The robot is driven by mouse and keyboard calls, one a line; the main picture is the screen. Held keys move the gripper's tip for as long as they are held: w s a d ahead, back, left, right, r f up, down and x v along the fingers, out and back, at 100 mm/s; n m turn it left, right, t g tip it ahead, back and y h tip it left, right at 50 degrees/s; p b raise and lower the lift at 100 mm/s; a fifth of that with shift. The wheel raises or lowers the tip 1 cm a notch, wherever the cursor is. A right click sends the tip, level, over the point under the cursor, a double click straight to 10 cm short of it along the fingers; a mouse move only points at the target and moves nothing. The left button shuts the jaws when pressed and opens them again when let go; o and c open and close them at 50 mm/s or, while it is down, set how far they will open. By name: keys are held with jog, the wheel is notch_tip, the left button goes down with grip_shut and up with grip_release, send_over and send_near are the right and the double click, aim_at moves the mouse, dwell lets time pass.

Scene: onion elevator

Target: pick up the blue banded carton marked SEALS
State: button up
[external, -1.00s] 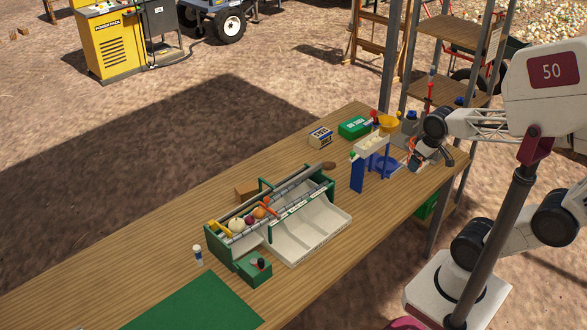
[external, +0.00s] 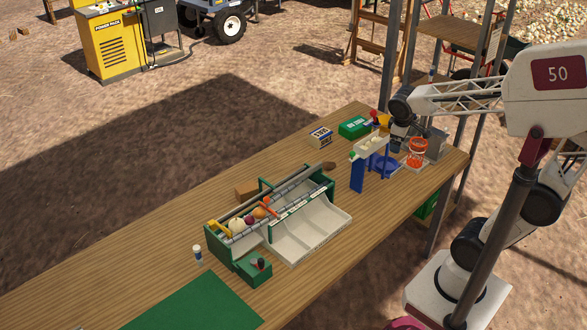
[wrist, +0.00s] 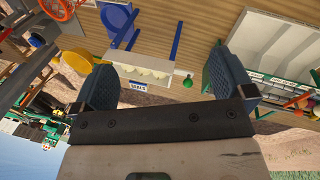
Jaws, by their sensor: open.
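The blue banded carton (external: 320,137) stands on the wooden table at the back edge in the external view, upright, left of a green box. Its print is too small to read there. My gripper (external: 396,138) is to the right of the carton, above the table near the white trough, well apart from the carton. In the wrist view my gripper (wrist: 165,82) has its two fingers wide apart with nothing held between them. A small white label with blue lettering (wrist: 138,86) shows between the fingers; I cannot tell whether it is on the carton.
A white trough (external: 370,145) on blue posts stands between carton and gripper, with a yellow funnel (external: 386,123) behind it. The green box (external: 354,128) is beside the carton. An orange frame (external: 417,152) stands right. A green-ended sorting rack (external: 320,228) lies left-front.

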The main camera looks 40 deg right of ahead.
jog(key=w+d+f+n+g+h, duration=0.1)
jog(key=w+d+f+n+h, duration=0.1)
jog(key=w, duration=0.7)
jog(key=w+d+f+n+h, duration=0.2)
jog(key=w+n, duration=0.1)
jog(key=w, duration=0.7)
jog(key=w+d+f+n+g+h, duration=0.1)
jog(key=w+f+n+h, duration=0.15)
jog(key=w, duration=0.65)
jog(key=n+t+h, duration=0.1)
jog(key=n+h, duration=0.4)
jog(key=n, duration=0.3)
send_near(320, 133)
jog(key=shift+x, duration=1)
jog(key=shift+w+d+r+y, duration=0.1)
jog(key=shift+d+y, duration=0.05)
jog(key=shift+y, duration=0.1)
jog(key=shift+x, duration=1.2)
jog(key=shift+d, duration=0.1)
jog(key=shift+x, duration=2.5)
